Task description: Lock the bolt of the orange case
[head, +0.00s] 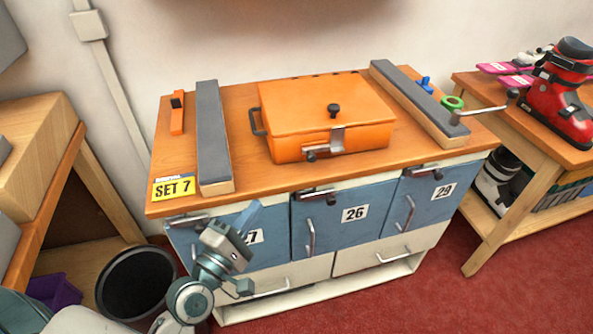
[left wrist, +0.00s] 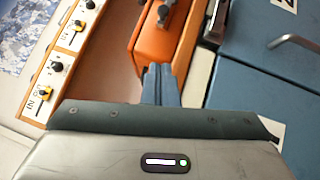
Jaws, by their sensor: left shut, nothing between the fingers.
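My left gripper (head: 250,212) is shut and empty, in front of the blue door marked 27, below and left of the case. Its closed fingers (left wrist: 160,78) show in the left wrist view, apart from the bolt. My right gripper is not in view.
Two grey-topped rails (head: 212,135) (head: 420,103) flank the case on the bench (head: 240,187). The blue doors (head: 345,214) below carry similar bolts and bar handles. Bench top between left rail and case is clear.

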